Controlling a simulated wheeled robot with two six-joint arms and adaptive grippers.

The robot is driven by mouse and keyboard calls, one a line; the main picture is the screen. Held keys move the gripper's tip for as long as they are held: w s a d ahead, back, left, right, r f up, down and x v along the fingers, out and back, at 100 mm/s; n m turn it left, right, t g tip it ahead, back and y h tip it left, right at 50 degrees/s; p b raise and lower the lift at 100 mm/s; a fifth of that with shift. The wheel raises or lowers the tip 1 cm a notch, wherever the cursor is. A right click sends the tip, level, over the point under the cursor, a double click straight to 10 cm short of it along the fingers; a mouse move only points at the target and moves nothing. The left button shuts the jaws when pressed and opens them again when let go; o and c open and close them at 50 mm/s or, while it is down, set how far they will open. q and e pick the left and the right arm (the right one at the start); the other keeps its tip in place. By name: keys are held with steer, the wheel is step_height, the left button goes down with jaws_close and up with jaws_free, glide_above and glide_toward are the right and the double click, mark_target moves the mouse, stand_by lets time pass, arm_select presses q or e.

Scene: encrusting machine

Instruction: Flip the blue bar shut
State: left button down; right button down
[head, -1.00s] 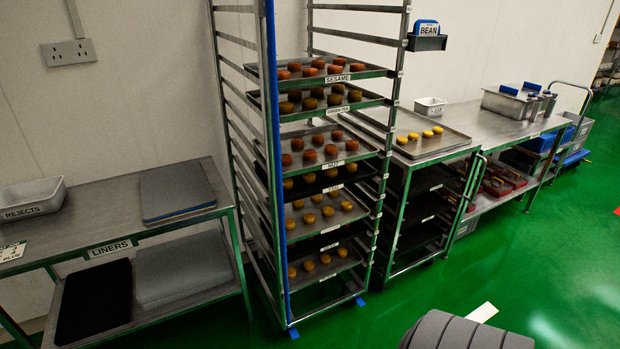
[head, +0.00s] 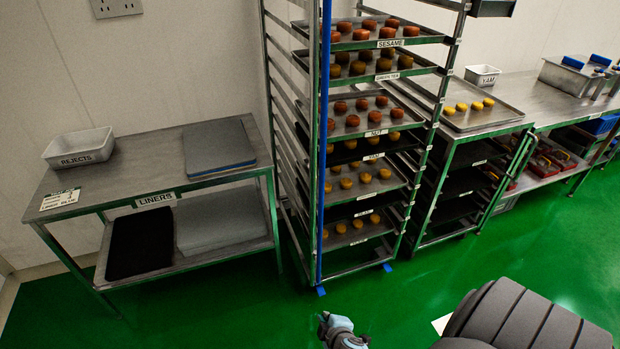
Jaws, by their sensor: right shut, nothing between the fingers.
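The blue bar (head: 323,150) is a long, thin upright strip on the front left post of the tall metal tray rack (head: 411,185). It runs from the top edge of the view almost to the floor. It stands along the left side of the rack front, not across the trays. My right gripper (head: 323,324) shows at the bottom edge, over the green floor, below and apart from the foot of the bar. It is small in view, shut and empty. My left gripper is not in view.
The rack holds several trays of round cakes. A liners table (head: 115,190) with a rejects tub (head: 78,148) stands to the left. A lower rack (head: 455,190) and a steel bench (head: 540,100) stand to the right.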

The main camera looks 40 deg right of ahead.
mark_target(320, 168)
steer(key=w+d+r+n+t+h, duration=0.1)
steer(key=w+r, duration=0.3)
steer(key=r, duration=0.6)
steer(key=w+r+n+t+h+p, duration=0.1)
steer(key=w+r+t, duration=0.3)
steer(key=r, duration=0.7)
steer(key=w+d+r+n+t+h+p, duration=0.1)
steer(key=w+r, duration=0.4)
steer(key=r, duration=0.5)
steer(key=shift+w+d+r+n+t+h, duration=0.15)
steer(key=shift+w+d+n+t+h, duration=0.25)
steer(key=shift+n+t, duration=0.5)
steer(key=shift+s, duration=0.1)
steer(key=x, duration=1)
steer(key=s+d, duration=0.3)
steer(key=shift+s, duration=0.1)
